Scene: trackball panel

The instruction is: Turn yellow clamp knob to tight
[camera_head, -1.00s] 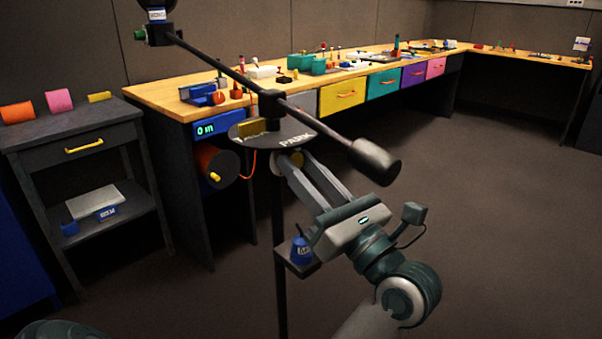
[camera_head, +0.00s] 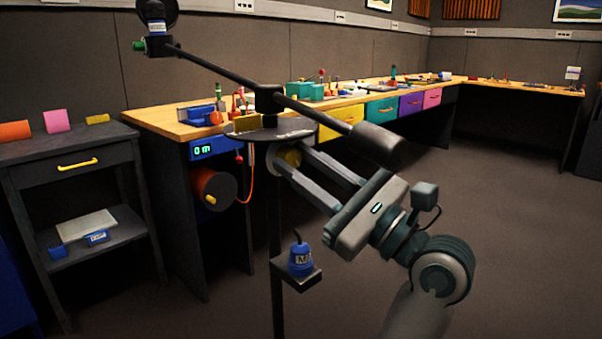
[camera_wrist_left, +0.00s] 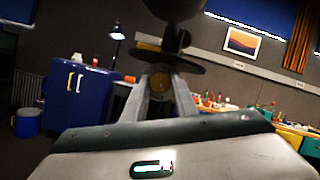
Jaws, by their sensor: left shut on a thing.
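A dark stand carries a long boom arm (camera_head: 221,70) with a dark cylindrical counterweight (camera_head: 376,143) at its right end. Below the boom is a dark round plate (camera_head: 296,131). The yellow clamp knob (camera_head: 290,157) sits just under this plate, and it also shows in the left wrist view (camera_wrist_left: 160,83). My left gripper (camera_head: 294,161) reaches up to it from the lower right, and its two fingers are shut on the knob. The fingers partly hide the knob, and any tight mark cannot be read. My right gripper is not in view.
A small shelf on the stand holds a blue weight (camera_head: 302,259) below my gripper. A long wooden workbench (camera_head: 165,122) with coloured drawers stands behind. A dark side table (camera_head: 104,136) is at the left. The floor at the right is clear.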

